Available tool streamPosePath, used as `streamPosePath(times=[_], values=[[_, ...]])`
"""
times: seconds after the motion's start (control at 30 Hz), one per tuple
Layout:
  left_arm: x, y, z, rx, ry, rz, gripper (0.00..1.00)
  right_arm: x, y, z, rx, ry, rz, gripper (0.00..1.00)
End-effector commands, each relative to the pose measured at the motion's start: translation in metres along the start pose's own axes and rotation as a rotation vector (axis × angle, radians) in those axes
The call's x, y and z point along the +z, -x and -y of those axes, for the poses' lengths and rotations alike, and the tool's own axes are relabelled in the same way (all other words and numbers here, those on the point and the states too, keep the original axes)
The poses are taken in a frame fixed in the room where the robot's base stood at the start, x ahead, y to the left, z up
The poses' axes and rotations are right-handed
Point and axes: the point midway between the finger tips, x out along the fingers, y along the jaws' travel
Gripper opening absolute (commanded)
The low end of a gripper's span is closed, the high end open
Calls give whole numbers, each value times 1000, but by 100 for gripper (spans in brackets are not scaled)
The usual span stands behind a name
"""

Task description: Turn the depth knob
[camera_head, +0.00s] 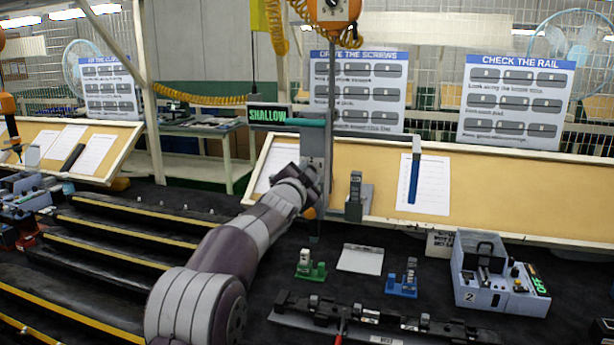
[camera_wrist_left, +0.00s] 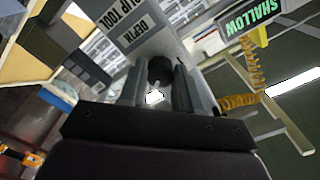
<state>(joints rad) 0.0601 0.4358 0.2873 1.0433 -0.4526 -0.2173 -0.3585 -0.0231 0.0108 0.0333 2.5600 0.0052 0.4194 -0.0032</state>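The depth knob (camera_wrist_left: 160,69) is a dark round knob on the grey clip tool (camera_wrist_left: 128,30), beside a label reading DEPTH. In the left wrist view, my left gripper (camera_wrist_left: 160,76) has one finger on each side of the knob, and both appear to touch it. In the head view, my left arm reaches up to the tool post, and my left gripper (camera_head: 309,177) is mostly hidden by its own wrist. The knob is hidden there too. A display (camera_head: 268,115) on top of the tool reads SHALLOW in green. My right gripper is not in view.
A grey-blue box (camera_head: 478,297) with a green-lit display stands at the right. A dark rail (camera_head: 370,318), a green clip holder (camera_head: 311,271), a blue one (camera_head: 402,286) and a pale plate (camera_head: 360,259) lie on the dark bench. Yellow-edged steps (camera_head: 110,237) are at the left.

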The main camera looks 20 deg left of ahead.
Motion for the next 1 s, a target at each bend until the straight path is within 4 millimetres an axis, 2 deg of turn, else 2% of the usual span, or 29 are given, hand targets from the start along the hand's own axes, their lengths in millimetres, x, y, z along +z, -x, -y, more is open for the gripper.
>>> streamPosePath(times=[0.03, 0.07, 0.33, 0.47, 0.63, 0.8, 1.0], values=[[0, 0, 1, -1, 0, -1, 50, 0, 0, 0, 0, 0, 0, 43], [0, 0, 0, -1, 0, -1, 56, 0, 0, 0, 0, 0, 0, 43], [0, 0, 0, 0, 1, 0, 56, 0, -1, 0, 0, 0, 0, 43], [2, 11, -1, -2, 1, -1, 56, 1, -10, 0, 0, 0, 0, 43], [4, 51, -4, -3, 0, -1, 56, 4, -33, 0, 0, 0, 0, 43], [2, 96, -2, -2, 1, -2, 56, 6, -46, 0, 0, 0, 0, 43], [1, 124, -1, -1, 1, 0, 56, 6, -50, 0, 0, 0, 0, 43]])
